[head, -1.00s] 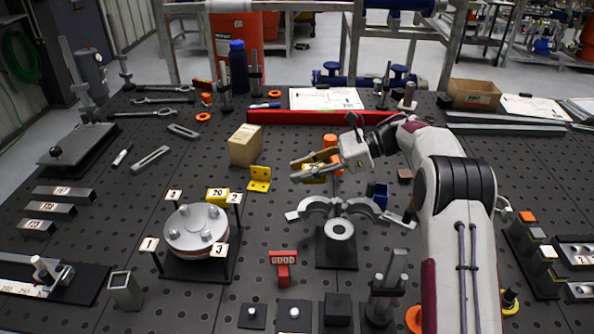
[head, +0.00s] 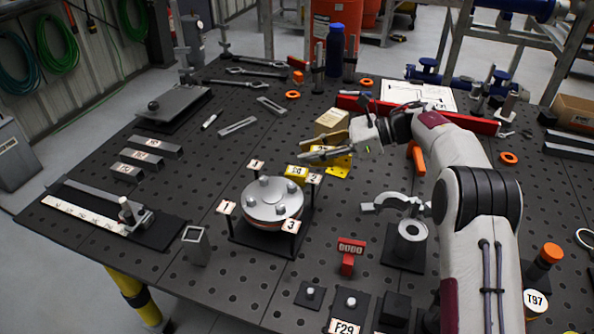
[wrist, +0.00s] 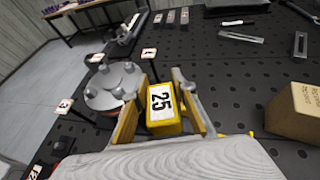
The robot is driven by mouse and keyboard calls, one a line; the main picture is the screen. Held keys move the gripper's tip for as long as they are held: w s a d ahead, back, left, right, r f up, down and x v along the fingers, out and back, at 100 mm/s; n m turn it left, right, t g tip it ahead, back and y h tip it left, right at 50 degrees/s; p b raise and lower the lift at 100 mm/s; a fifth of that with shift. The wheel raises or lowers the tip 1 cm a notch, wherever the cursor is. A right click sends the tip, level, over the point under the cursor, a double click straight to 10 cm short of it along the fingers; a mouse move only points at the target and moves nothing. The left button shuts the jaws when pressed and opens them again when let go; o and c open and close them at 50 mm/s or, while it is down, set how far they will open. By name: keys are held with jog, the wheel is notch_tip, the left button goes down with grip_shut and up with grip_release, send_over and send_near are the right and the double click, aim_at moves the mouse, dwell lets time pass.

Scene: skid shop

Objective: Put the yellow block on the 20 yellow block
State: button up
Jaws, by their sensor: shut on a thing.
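My gripper (head: 312,147) is shut on a yellow block marked 25 (wrist: 162,108). In the wrist view the block sits between the two fingers, its white number label facing the camera. The yellow block marked 20 (head: 296,173) stands at the back right of the round grey flange fixture (head: 266,213), beside the post tagged 2. In the head view my gripper is above and slightly right of the 20 block, apart from it. The 20 block cannot be made out in the wrist view, where the flange (wrist: 115,86) shows left of the held block.
A yellow angle bracket (head: 340,167) and a cardboard-coloured box (head: 331,121) stand close to my gripper. Tagged posts rise around the flange. A red counter (head: 350,252) and a grey clamp fixture (head: 408,240) stand nearer.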

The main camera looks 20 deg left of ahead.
jog(key=r+t, duration=0.1)
jog(key=r, duration=0.1)
send_over(297, 176)
jog(key=s+a, duration=0.2)
jog(key=a, duration=0.1)
jog(key=w+m, duration=0.1)
jog(key=w+t, duration=0.1)
jog(key=w+m+t, duration=0.1)
jog(key=w, duration=0.1)
jog(key=shift+a+r+m, duration=0.3)
jog(key=shift+r, duration=0.05)
jog(key=shift+f, duration=2.55)
jog(key=shift+f, duration=2.5)
jog(key=shift+f, duration=0.1)
